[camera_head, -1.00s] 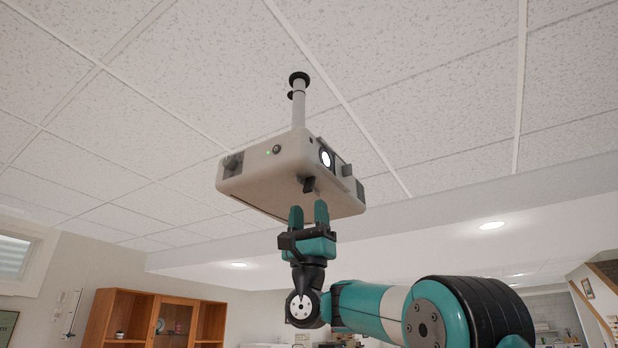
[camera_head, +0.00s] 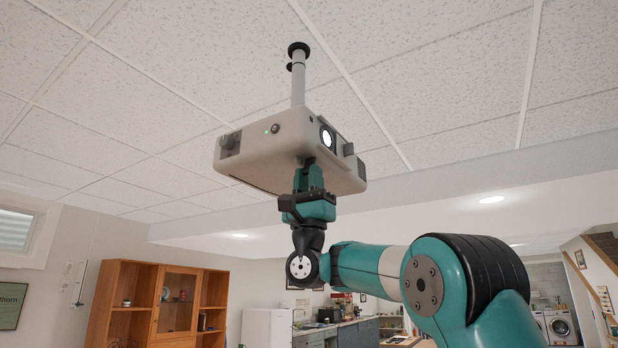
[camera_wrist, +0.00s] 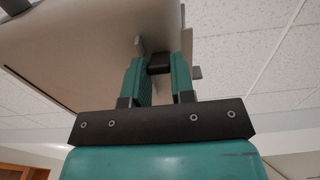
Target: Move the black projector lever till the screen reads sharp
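The pale projector (camera_head: 270,160) hangs from the ceiling on a short pole, with its lit lens (camera_head: 326,138) on the front face. The black lever (camera_wrist: 159,64) sticks down under the projector; in the wrist view it sits between my two teal fingers. In the head view the fingers hide most of the lever. The screen is not in view.
The projector's underside is close above my gripper, and the ceiling mount pole (camera_head: 298,82) rises behind it. A wooden cabinet (camera_head: 122,300), a white fridge (camera_head: 267,327) and a kitchen counter stand far below. The air around the projector is free.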

